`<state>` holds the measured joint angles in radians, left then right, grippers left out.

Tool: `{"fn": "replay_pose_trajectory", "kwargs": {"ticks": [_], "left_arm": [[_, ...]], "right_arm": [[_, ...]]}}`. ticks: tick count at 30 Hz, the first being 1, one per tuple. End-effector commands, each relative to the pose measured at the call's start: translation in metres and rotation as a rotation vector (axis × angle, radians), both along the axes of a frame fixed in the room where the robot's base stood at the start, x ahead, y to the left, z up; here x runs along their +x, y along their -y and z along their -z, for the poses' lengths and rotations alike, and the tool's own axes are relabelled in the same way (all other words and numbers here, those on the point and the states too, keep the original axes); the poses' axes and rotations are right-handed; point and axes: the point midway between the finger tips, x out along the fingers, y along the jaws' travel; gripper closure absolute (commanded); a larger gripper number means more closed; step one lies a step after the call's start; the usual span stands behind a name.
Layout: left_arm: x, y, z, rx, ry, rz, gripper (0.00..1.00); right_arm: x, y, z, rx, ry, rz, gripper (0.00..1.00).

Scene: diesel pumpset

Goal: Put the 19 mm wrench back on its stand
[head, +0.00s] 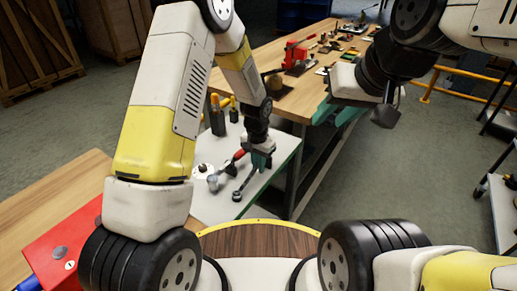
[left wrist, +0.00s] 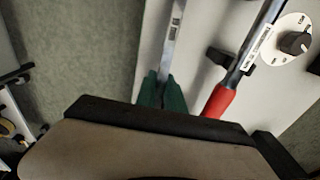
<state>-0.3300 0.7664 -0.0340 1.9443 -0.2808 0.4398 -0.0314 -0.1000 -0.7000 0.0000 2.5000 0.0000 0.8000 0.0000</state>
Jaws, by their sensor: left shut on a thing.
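My left gripper (head: 262,160) is over the small white table in the head view, its green fingers shut on a steel wrench (head: 246,182). The wrench's ring end points toward the lower left. In the left wrist view the green fingers (left wrist: 162,92) grip the wrench's flat shank (left wrist: 174,40), which carries a small label. No size mark is readable. A red-handled tool (left wrist: 222,98) lies beside it, apart from the fingers, by a black support (left wrist: 217,57). I cannot identify the 19 mm wrench's stand. My right gripper (head: 338,112) appears open and empty near the long bench.
The white table (head: 212,208) also bears a dial with a black knob (left wrist: 295,42) and a dark tool cup (head: 217,122). A long wooden bench (head: 290,103) with a red device (head: 295,55) stands behind. A red box (head: 62,255) is at lower left.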

Motion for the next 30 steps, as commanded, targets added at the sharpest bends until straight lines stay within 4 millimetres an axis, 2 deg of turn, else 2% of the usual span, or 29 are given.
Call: {"fn": "replay_pose_trajectory", "kwargs": {"ticks": [5, 6, 9, 20, 30], "left_arm": [[0.000, 0.000, 0.004, 0.000, 0.000, 0.000, 1.00], [0.000, 0.000, 0.003, 0.000, 0.000, 0.000, 0.79], [0.000, 0.000, 0.003, 0.000, 0.000, 0.000, 0.61], [0.000, 0.000, -0.001, -0.001, 0.001, 0.000, 0.61], [-0.002, -0.001, -0.055, -0.001, 0.003, -0.001, 0.61]], "right_arm": [[0.000, 0.000, 0.000, 0.000, 0.000, 0.000, 0.64], [0.000, 0.000, 0.000, 0.000, 0.000, 0.000, 0.64], [0.000, 0.000, 0.000, 0.000, 0.000, 0.000, 0.64], [0.000, 0.000, 0.000, 0.000, 0.000, 0.000, 0.64], [0.000, 0.000, 0.000, 0.000, 0.000, 0.000, 0.64]]}}
